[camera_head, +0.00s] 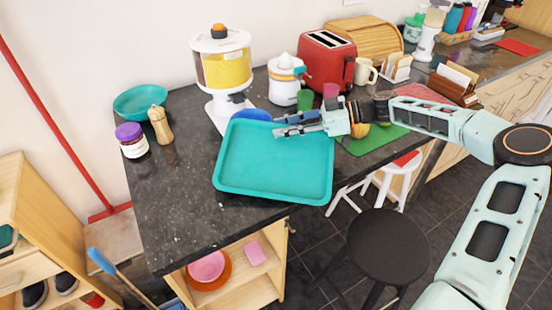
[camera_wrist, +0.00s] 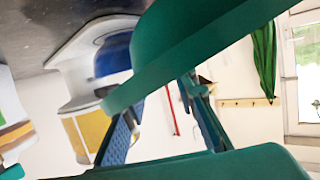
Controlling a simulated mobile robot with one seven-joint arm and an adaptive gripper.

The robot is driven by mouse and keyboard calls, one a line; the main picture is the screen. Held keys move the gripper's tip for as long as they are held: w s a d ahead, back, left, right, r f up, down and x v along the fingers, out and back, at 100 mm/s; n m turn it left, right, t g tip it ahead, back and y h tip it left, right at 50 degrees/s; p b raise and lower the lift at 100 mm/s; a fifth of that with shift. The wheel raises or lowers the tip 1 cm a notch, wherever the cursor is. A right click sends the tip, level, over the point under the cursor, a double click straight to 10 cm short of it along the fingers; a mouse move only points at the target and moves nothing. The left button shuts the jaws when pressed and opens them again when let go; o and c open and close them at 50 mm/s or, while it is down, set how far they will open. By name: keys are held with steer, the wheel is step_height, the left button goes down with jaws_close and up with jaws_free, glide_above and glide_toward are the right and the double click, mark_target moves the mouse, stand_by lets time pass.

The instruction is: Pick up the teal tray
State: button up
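The teal tray (camera_head: 275,165) lies on the dark counter, its near right corner reaching the front edge and seeming to overhang slightly. My gripper (camera_head: 283,125) comes in from the right, its fingers pointing left over the tray's far right part. The fingers are apart, with a gap between them. In the wrist view, a large green surface, apparently the tray (camera_wrist: 205,45), crosses the top and hides the fingertips. I cannot tell whether they touch the tray. The two blue-grey fingers are spread below it.
A juicer (camera_head: 285,80), red toaster (camera_head: 327,60) and green mat (camera_head: 372,138) are behind or right. A jar (camera_head: 131,140), mill (camera_head: 160,125) and teal bowl (camera_head: 140,100) are left. The near-left counter is clear.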

steer(key=shift+x, duration=0.95)
steer(key=shift+c, duration=0.3)
jaws_close()
steer(key=shift+r, duration=0.15)
